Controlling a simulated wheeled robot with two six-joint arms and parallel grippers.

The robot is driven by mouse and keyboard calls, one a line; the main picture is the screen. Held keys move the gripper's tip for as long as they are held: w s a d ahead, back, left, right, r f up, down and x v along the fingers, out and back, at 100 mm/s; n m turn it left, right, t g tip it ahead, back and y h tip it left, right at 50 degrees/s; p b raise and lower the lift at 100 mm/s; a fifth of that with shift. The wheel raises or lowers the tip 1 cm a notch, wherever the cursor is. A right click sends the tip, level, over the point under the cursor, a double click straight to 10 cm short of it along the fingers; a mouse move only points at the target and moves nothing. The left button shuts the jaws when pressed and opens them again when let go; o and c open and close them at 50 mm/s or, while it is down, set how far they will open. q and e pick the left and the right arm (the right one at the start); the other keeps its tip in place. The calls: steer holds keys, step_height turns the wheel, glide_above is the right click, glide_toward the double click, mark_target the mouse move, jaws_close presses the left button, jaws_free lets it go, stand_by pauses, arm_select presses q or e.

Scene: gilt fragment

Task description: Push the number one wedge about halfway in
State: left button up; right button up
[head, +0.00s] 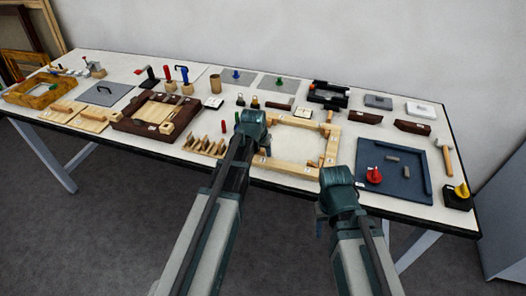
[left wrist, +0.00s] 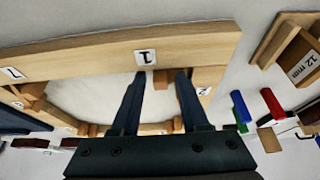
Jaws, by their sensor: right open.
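The light wooden frame (head: 285,165) lies on the table, with small wooden pieces at its corners. In the left wrist view, its bar (left wrist: 205,43) carries a label marked 1 (left wrist: 145,57). A small wooden piece (left wrist: 160,78), perhaps the number one wedge, shows just below that label, between my left fingertips. My left gripper (left wrist: 161,76) is open, one finger on each side of this piece; I cannot tell if either touches it. In the head view my left gripper (head: 265,145) is at the frame's left side. My right gripper (head: 320,222) is open and empty, in front of the table edge.
A blue-grey tray (head: 405,180) with a red knob (head: 374,174) is right of the frame. A slotted wooden rack (head: 203,145) and a dark brown frame (head: 130,122) stand left. A mallet (head: 444,150) lies far right. The frame's middle is clear.

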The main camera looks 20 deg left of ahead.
arm_select(q)
steer(key=shift+r, duration=0.15)
steer(key=p+v, duration=1.2)
steer(key=v, duration=0.1)
steer(key=shift+s+r+p, duration=0.2)
steer(key=shift+p, duration=0.15)
steer(key=s+d+f+m+g, duration=0.1)
steer(key=s+d+g, duration=0.1)
steer(key=s+d, duration=0.5)
steer(key=s+d+f+m+g+y+b, duration=0.1)
steer(key=s+d+f+m+g, duration=0.1)
steer(key=s+d, duration=0.5)
steer(key=s, duration=0.5)
steer(key=shift+d+g+y, duration=0.3)
steer(key=shift+g, duration=0.1)
